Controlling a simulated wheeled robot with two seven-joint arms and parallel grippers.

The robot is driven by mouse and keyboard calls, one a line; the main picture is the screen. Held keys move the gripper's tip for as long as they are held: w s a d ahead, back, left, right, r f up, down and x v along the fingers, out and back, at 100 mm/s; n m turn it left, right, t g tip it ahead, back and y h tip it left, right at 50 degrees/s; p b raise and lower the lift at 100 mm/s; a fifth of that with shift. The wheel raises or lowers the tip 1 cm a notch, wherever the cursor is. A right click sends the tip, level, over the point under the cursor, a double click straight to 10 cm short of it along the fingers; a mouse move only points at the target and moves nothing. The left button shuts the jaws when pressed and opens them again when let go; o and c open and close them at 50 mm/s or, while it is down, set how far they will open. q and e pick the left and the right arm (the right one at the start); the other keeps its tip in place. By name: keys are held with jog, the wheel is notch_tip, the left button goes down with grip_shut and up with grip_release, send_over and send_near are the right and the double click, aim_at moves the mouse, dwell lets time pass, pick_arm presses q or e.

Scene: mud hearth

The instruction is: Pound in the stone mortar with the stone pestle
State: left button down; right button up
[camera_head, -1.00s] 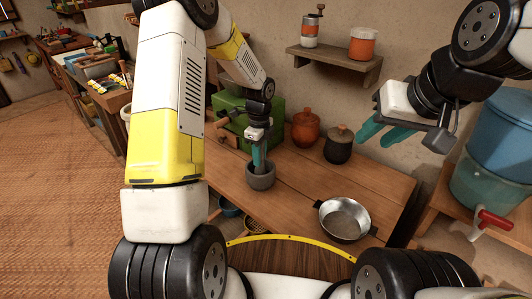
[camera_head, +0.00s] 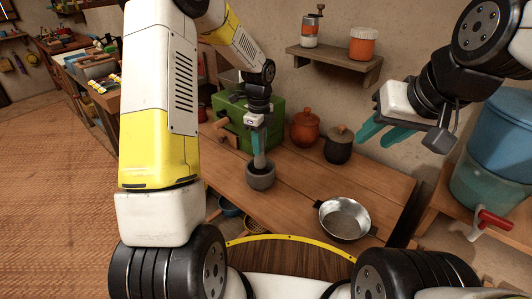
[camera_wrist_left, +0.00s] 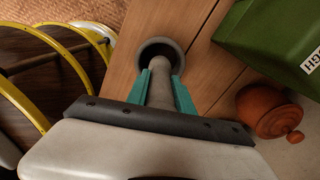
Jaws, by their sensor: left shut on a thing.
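The grey stone mortar (camera_head: 261,178) stands upright on the wooden table; its round rim also shows in the left wrist view (camera_wrist_left: 178,50). My left gripper (camera_head: 259,143) is above the mortar, its teal fingers shut on the grey stone pestle (camera_head: 260,160). In the left wrist view the pestle (camera_wrist_left: 161,88) lies between the two fingers (camera_wrist_left: 162,82) and its lower end points into the mortar's mouth. The mortar's inside is mostly hidden. My right gripper (camera_head: 375,138) is at the upper right, away from the mortar, with its teal fingers apart and empty.
A metal pan (camera_head: 344,219) sits on the table to the right. An orange pot (camera_head: 305,129), a dark pot (camera_head: 338,148) and a green box (camera_head: 262,118) stand behind the mortar. A wall shelf (camera_head: 335,64) hangs above. The wood between mortar and pan is clear.

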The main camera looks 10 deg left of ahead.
aim_at(260, 158)
pick_arm(q)
notch_tip(260, 158, down, 6)
jog(key=shift+s+r, duration=0.1)
dwell(0.4)
notch_tip(260, 158, up, 6)
jog(key=shift+f, duration=0.25)
dwell(0.3)
notch_tip(260, 158, down, 6)
jog(key=shift+r, duration=0.1)
dwell(0.3)
notch_tip(260, 158, up, 6)
jog(key=shift+f, duration=0.2)
